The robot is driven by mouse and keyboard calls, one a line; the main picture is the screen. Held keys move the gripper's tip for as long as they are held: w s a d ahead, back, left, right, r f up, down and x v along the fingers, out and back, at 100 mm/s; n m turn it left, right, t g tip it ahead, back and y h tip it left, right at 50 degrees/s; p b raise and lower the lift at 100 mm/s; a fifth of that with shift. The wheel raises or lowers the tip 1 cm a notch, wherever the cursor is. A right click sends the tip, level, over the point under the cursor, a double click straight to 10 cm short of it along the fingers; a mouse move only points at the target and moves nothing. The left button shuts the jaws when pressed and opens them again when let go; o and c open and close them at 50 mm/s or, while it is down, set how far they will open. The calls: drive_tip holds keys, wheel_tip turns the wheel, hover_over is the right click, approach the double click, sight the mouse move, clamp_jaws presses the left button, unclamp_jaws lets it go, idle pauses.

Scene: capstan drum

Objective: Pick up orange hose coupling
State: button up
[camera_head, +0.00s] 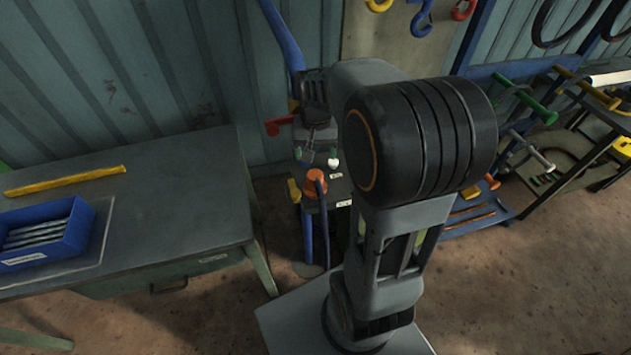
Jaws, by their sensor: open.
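The orange hose coupling (314,184) stands on the dark top of a narrow stand (340,186), left of my large dark arm joint. It has a wider orange cap over a narrower body. My gripper (317,152) is small in the picture, at the end of my arm to the left of that joint. It is open and empty, and appears above and behind the coupling in the picture. The gap between them is hard to judge. The fingertips are dark and hard to tell from the clutter behind them.
A grey workbench (170,215) on the left holds a blue bin (45,235) and a yellow bar (65,181). A blue hose (284,35) and a red handle (279,126) are near my gripper. Racks with coloured handles stand right. A corrugated wall is behind.

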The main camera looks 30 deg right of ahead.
sight(315, 175)
wheel_tip(315, 175, down, 11)
drive_tip(key=shift+a+f+p, duration=0.1)
drive_tip(key=shift+p, duration=0.65)
drive_tip(key=c, duration=1.1)
